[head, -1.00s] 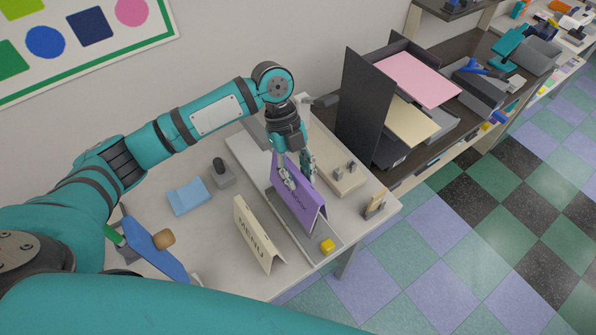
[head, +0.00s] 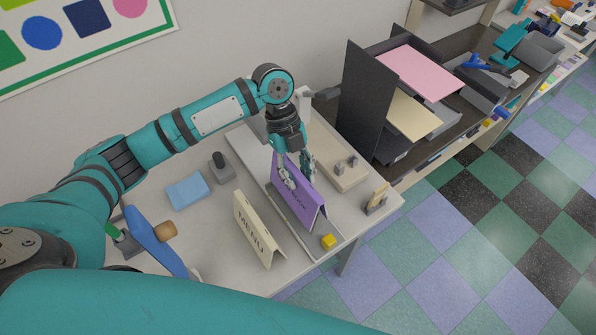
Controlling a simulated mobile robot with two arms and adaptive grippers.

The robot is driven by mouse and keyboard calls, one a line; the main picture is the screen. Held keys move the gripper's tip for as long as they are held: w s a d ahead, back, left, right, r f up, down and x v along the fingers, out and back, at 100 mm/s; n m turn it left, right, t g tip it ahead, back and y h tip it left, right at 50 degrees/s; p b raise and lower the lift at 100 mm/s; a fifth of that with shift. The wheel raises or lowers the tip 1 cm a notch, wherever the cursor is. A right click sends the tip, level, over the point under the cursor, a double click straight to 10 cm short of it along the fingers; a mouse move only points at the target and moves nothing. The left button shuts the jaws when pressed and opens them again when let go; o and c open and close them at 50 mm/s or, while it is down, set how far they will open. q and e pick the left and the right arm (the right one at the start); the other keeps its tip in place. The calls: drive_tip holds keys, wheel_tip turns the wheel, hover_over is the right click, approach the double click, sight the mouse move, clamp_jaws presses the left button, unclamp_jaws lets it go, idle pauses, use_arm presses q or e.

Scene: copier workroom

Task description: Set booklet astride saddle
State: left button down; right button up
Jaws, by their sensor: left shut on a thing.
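A purple folded booklet (head: 298,200) stands like a tent over the grey saddle device (head: 282,217) on the table, its fold upward. My left gripper (head: 296,180) is shut on the booklet near its upper far end. The gripper covers part of the fold, and the booklet hides most of the saddle under it, so I cannot tell how fully it rests there. A cream folded card marked MENU (head: 257,232) stands just left of the saddle. My right gripper is not in view.
A blue pad (head: 188,190) and a grey stapler-like tool (head: 221,167) lie to the left. A beige board (head: 337,172) lies to the right. Paper trays (head: 418,75) stand on the dark counter at the right.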

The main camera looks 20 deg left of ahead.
use_arm(q)
drive_tip(key=shift+s+f+b, duration=0.15)
drive_tip(key=shift+f+b, duration=0.3)
drive_tip(key=shift+f, duration=0.35)
drive_tip(key=shift+s+f+b, duration=0.1)
drive_tip(key=shift+f+b, duration=0.3)
drive_tip(key=shift+f, duration=0.4)
drive_tip(key=shift+f, duration=0.25)
drive_tip(key=shift+s+a, duration=0.1)
drive_tip(key=shift+r, duration=0.1)
drive_tip(key=shift+r+p, duration=0.7)
drive_tip(key=shift+w+d+r+p, duration=0.15)
drive_tip(key=shift+w+r+p, duration=0.05)
drive_tip(key=shift+r+p, duration=0.4)
drive_tip(key=shift+w+d+r+p, duration=0.15)
drive_tip(key=shift+w+r+p, duration=0.05)
drive_tip(key=shift+r+p, duration=0.4)
drive_tip(key=shift+a+r+p, duration=0.1)
drive_tip(key=shift+r+p, duration=1.3)
drive_tip(key=shift+r, duration=0.35)
drive_tip(key=shift+r+p, duration=0.5)
drive_tip(key=shift+r, duration=0.7)
drive_tip(key=shift+f+b, duration=1.9)
drive_tip(key=shift+f, duration=1.4)
